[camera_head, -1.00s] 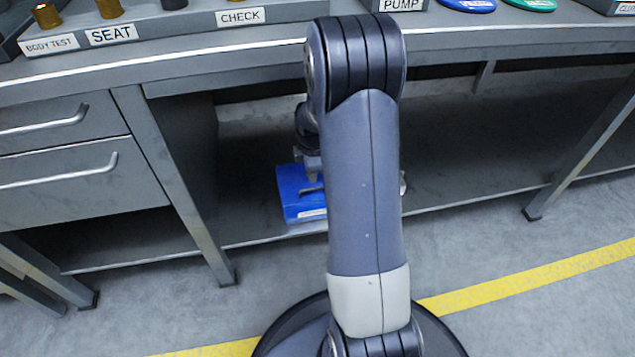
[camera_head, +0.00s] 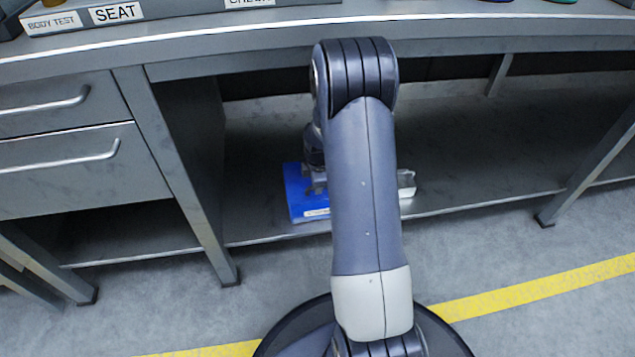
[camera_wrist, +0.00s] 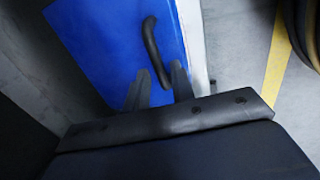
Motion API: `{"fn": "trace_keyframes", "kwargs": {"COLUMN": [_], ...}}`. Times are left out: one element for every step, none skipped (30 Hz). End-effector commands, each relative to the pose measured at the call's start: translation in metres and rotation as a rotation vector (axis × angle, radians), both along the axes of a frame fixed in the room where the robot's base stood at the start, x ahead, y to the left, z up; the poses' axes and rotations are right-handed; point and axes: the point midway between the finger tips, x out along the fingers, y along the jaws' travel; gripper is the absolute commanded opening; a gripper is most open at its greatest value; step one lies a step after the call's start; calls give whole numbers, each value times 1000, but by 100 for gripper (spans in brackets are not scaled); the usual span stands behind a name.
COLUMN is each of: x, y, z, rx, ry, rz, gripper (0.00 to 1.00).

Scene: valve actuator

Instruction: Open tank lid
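The blue tank lid (camera_head: 296,196) sits on the lower shelf under the bench, partly hidden behind my arm. In the wrist view the flat blue lid (camera_wrist: 95,45) fills the upper middle, with a curved black handle (camera_wrist: 151,48) on it. My gripper (camera_wrist: 158,84) is open, its two fingers apart at the lower end of the handle. One finger is left of the handle and the other is right of it. I cannot tell whether either finger touches it. In the head view the gripper is mostly hidden behind my arm.
The bench top edge (camera_head: 220,36) hangs over the shelf (camera_head: 470,180). A drawer unit (camera_head: 60,150) and a bench leg (camera_head: 178,180) stand to the left. A small pale fitting (camera_head: 407,184) shows right of my arm. The shelf further right is clear. A yellow line (camera_head: 540,285) crosses the floor.

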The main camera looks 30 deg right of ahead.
Motion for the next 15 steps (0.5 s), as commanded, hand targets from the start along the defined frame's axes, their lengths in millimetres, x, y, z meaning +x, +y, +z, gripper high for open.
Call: {"fn": "trace_keyframes", "kwargs": {"x": [0, 0, 0, 0, 0, 0, 0, 0, 0, 0, 0, 0, 0, 0, 0], "y": [0, 0, 0, 0, 0, 0, 0, 0, 0, 0, 0, 0, 0, 0, 0], "z": [0, 0, 0, 0, 0, 0, 0, 0, 0, 0, 0, 0, 0, 0, 0], "rx": [0, 0, 0, 0, 0, 0, 0, 0, 0, 0, 0, 0, 0, 0, 0], "ry": [0, 0, 0, 0, 0, 0, 0, 0, 0, 0, 0, 0, 0, 0, 0], "rz": [0, 0, 0, 0, 0, 0, 0, 0, 0, 0, 0, 0, 0, 0, 0], "gripper": [19, 17, 14, 11, 9, 6, 3, 1, 0, 0, 0, 0, 0, 0, 0]}}
